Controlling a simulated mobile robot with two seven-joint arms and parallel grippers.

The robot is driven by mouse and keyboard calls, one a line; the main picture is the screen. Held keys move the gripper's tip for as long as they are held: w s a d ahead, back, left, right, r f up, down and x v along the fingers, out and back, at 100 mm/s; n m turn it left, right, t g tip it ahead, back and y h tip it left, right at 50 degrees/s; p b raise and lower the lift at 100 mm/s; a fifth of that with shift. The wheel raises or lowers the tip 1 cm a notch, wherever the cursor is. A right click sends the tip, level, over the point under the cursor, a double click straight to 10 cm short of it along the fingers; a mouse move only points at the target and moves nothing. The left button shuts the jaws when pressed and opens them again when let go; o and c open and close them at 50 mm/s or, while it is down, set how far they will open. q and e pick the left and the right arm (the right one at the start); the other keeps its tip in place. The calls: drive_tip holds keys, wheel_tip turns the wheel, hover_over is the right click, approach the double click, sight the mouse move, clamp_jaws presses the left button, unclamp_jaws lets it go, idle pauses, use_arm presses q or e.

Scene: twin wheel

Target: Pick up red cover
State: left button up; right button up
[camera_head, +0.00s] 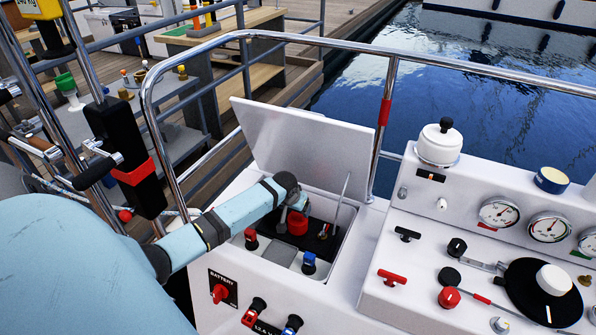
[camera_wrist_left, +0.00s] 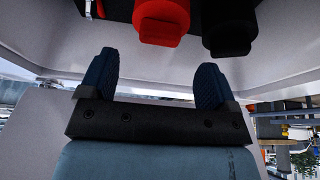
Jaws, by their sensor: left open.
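A red cover (camera_head: 298,222) sits inside the open white box, on a dark battery-like block (camera_head: 320,243). It also shows in the left wrist view (camera_wrist_left: 162,22) at the top, beside a similar black cover (camera_wrist_left: 230,33). My left gripper (camera_head: 293,207) reaches into the box from the left, right by the red cover. In the left wrist view my left gripper (camera_wrist_left: 152,80) is open and empty, its two blue fingers apart. The red cover lies beyond the fingertips, roughly in line with the gap. The gripper hides part of it in the head view. My right gripper is not in view.
The raised white lid (camera_head: 305,140) stands behind the box (camera_head: 345,225). A red-topped post (camera_head: 251,238) and a blue-topped post (camera_head: 309,263) stand near the box's front. A chrome rail (camera_head: 386,100) curves behind. A gauge console (camera_head: 480,240) is to the right.

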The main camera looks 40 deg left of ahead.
sight(297, 214)
use_arm(q)
drive_tip(key=b+x, duration=0.2)
drive_tip(key=x, duration=0.3)
drive_tip(key=shift+s+f, duration=0.1)
drive_tip(key=shift+f, duration=0.1)
drive_tip(key=c, duration=1)
